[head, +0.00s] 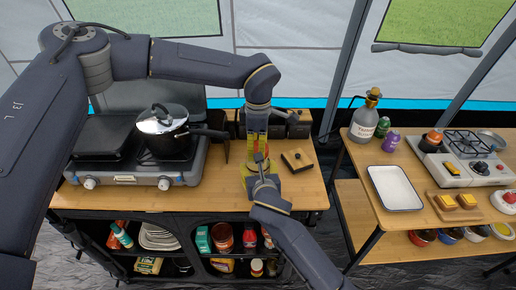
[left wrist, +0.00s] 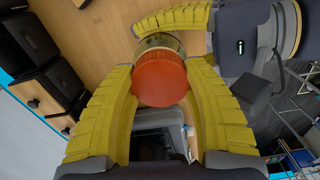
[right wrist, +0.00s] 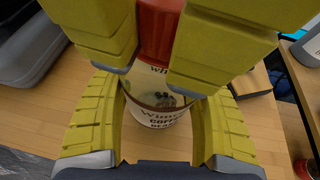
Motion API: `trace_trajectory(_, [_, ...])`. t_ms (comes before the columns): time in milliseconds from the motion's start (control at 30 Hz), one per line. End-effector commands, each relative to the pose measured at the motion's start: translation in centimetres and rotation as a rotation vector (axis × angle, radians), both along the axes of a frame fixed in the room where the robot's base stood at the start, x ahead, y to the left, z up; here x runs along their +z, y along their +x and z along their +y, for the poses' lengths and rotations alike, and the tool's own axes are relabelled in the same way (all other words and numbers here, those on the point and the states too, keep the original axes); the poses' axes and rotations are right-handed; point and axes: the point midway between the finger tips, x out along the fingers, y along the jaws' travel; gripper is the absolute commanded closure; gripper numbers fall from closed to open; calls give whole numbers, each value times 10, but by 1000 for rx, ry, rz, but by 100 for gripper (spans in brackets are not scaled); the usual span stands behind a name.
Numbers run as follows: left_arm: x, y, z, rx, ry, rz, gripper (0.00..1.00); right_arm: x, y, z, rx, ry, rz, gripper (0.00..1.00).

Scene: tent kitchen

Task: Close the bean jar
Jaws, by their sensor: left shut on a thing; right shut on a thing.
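The bean jar (right wrist: 160,92), white with a "Winter coffee beans" label, stands on the wooden counter in the right wrist view. My right gripper (right wrist: 160,125) has its yellow fingers on both sides of the jar and is shut on it. The red lid (left wrist: 160,82) is between the yellow fingers of my left gripper (left wrist: 165,70), which is shut on it. The lid (right wrist: 160,28) is directly over the jar's top; I cannot tell whether it is seated. In the head view, my left gripper (head: 256,145) comes down from above and largely hides the jar.
A stove (head: 140,172) with a lidded pot (head: 162,120) stands left of my grippers. A second table with a white tray (head: 395,188) is farther right.

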Motion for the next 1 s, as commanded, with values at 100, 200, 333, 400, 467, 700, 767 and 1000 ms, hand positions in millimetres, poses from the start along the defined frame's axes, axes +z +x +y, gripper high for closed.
trace_trajectory(100, [0,0,0,4,-1,-1,88,0,0,0,1,1,-1,100])
trace_trajectory(200, [0,0,0,5,-1,0,40,0,0,0,1,1,-1,100])
trace_trajectory(333, [0,0,0,6,-1,0,26,0,0,0,1,1,-1,100])
trace_trajectory(400, [0,0,0,6,-1,0,26,1,0,0,1,1,-1,100])
trace_trajectory(467, [0,0,0,6,-1,0,26,1,0,0,1,1,-1,100])
trace_trajectory(700, [7,0,0,7,-1,-2,26,1,0,0,0,0,-1,100])
trace_trajectory(767, [14,1,0,7,-1,-3,26,0,0,0,0,0,-1,100])
trace_trajectory(1000, [57,1,-1,8,-3,-5,26,-3,0,-1,-1,-3,6,100])
